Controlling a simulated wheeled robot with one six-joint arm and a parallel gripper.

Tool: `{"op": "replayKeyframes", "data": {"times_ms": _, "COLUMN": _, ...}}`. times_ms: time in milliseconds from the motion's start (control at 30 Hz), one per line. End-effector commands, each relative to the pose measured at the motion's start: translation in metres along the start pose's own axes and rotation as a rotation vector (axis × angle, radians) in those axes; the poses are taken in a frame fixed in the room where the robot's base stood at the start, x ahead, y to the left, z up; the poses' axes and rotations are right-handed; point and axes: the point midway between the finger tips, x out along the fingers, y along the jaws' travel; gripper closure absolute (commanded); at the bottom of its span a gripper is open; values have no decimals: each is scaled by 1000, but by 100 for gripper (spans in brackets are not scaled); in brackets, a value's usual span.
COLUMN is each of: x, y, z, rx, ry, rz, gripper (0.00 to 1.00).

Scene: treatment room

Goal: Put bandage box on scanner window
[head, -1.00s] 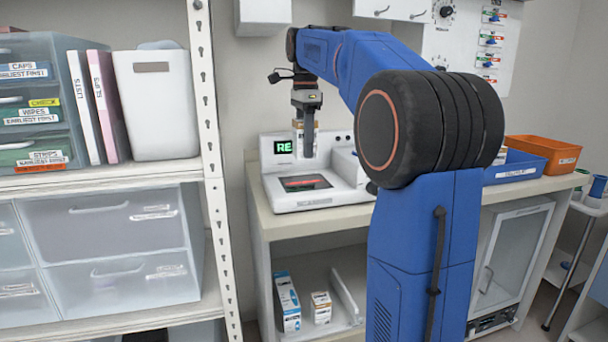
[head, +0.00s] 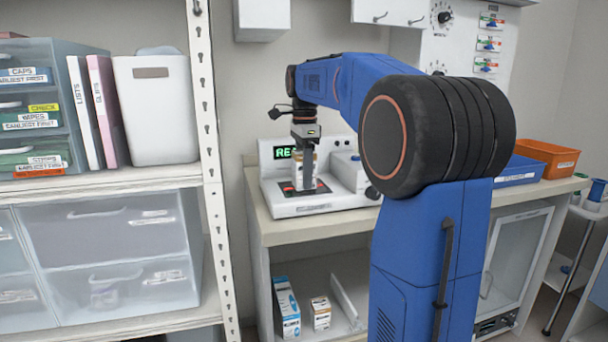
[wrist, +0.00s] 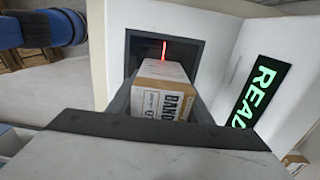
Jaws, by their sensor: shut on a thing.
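The bandage box (wrist: 162,92), white and brown with dark print, is between the fingers of my gripper (wrist: 160,110) in the wrist view. My gripper, also in the head view (head: 304,184), is shut on it, pointing down over the scanner. The dark scanner window (wrist: 190,50) shows around the box's far end, with a red line on it. In the head view, the scanner (head: 318,207) is a white unit on the counter, its window (head: 322,187) partly hidden by my gripper and the box. I cannot tell whether the box touches the window.
The scanner's green-lit display (wrist: 255,95) begins with "READ". A shelf rack with a white upright (head: 208,150) stands to the left. Blue (head: 520,170) and orange (head: 546,155) bins sit on the counter at right. Boxes (head: 287,305) stand on the shelf below.

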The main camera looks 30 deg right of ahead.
Motion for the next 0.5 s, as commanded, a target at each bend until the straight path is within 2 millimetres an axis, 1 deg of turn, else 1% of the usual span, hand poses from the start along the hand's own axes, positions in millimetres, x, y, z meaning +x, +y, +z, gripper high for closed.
{"op": "replayKeyframes", "data": {"times_ms": 67, "x": 2, "y": 0, "z": 0, "rx": 0, "ry": 0, "rz": 0, "gripper": 79}}
{"op": "replayKeyframes", "data": {"times_ms": 100, "x": 2, "y": 0, "z": 0, "rx": 0, "ry": 0, "rz": 0, "gripper": 50}}
{"op": "replayKeyframes", "data": {"times_ms": 167, "x": 2, "y": 0, "z": 0, "rx": 0, "ry": 0, "rz": 0, "gripper": 36}}
{"op": "replayKeyframes", "data": {"times_ms": 500, "x": 0, "y": 0, "z": 0, "rx": 0, "ry": 0, "rz": 0, "gripper": 36}}
